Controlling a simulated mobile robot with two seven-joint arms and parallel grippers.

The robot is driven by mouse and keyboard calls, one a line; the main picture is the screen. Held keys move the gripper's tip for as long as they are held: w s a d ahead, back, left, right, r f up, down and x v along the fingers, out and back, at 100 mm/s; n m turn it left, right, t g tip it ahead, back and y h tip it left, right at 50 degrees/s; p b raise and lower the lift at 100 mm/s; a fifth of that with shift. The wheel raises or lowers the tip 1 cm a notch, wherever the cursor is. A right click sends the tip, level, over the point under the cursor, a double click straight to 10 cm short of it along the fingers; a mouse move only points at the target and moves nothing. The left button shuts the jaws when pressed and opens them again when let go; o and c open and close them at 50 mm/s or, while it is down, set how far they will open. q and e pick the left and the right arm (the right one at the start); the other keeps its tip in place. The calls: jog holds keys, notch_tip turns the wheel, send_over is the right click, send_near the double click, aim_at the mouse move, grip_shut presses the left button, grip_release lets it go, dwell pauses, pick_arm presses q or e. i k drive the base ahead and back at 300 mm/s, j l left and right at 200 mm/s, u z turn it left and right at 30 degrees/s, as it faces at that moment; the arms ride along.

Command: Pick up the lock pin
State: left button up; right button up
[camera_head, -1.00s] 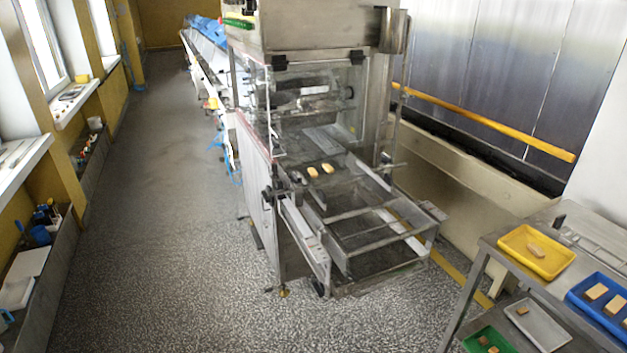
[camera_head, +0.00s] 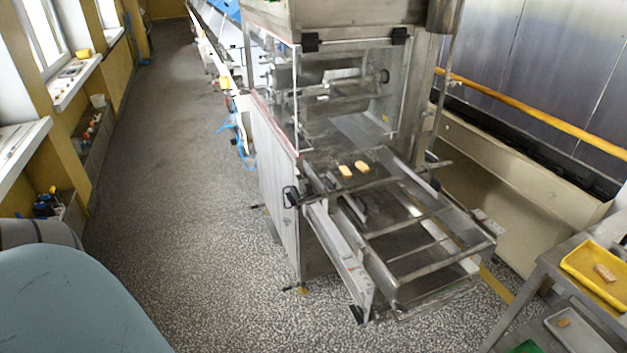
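The enrober machine (camera_head: 280,180) stands in the middle of the head view, with a clear guard (camera_head: 318,100) over its mouth and an open metal frame (camera_head: 410,225) reaching out to the front right. Two small yellowish bars (camera_head: 354,169) lie on its infeed. A dark clamp or knob (camera_head: 291,196) sits at the near left corner of the frame. I cannot make out a lock pin for certain at this distance. Neither of my grippers is in view. A rounded pale blue part, probably of my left arm, fills the lower left corner.
A metal table (camera_head: 545,268) at the lower right holds a yellow tray (camera_head: 572,264) and a grey tray (camera_head: 607,341) with small bars. A sill and trough line the left wall. The speckled floor (camera_head: 190,170) left of the machine is clear.

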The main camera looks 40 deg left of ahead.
aim_at(308, 187)
jog(key=i+j, duration=0.1)
jog(key=j, duration=0.35)
jog(key=i+j, duration=0.1)
jog(key=j, duration=0.3)
jog(key=i+j+z, duration=0.1)
jog(key=j, duration=0.35)
jog(key=i+j, duration=0.1)
jog(key=j, duration=0.3)
jog(key=i+j, duration=0.1)
jog(key=j, duration=0.35)
jog(key=z, duration=0.05)
